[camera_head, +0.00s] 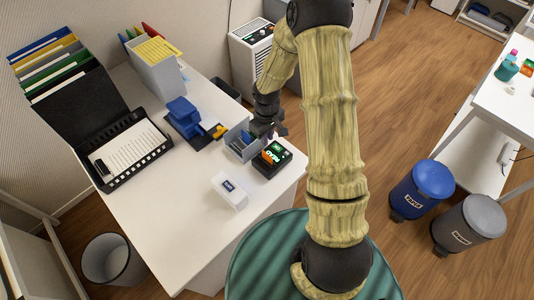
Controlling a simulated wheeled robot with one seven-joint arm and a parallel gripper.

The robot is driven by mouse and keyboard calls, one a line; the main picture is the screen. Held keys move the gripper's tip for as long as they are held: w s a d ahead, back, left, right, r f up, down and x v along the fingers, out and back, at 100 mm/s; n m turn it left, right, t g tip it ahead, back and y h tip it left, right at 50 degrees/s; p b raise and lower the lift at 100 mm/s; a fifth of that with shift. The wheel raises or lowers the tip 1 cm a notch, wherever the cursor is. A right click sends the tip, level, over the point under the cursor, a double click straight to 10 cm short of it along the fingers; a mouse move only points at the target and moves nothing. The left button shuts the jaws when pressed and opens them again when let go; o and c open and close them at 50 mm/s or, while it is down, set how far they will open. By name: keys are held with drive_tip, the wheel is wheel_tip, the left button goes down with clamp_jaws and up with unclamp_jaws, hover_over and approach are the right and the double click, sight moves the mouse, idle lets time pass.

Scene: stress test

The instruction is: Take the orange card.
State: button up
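A small orange patch (267,157) shows on a black device (273,166) near the right edge of the white desk, beside green lit marks. I cannot tell whether it is the orange card or part of the device's display. My gripper (267,130) is dark and points down just behind the device, at the right side of a small grey box (232,134) with blue contents. The fingers are small and partly merge with the dark arm end, so I cannot tell whether they are open or hold anything.
A white box (230,191) stands in front of the device. A blue tool (184,117) and a yellow-orange item (220,131) lie to the left. A black tray (157,150) with paper and a file box (157,73) stand farther left. The desk's front (176,234) is clear.

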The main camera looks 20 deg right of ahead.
drive_tip(key=shift+f+b, duration=4)
drive_tip(key=shift+f, duration=1)
drive_tip(key=shift+c, duration=0.6)
clamp_jaws()
wheel_tip(320, 180, up, 5)
drive_tip(key=p, duration=0.4)
drive_tip(key=shift+r+p, duration=2.1)
drive_tip(key=shift+r, duration=0.45)
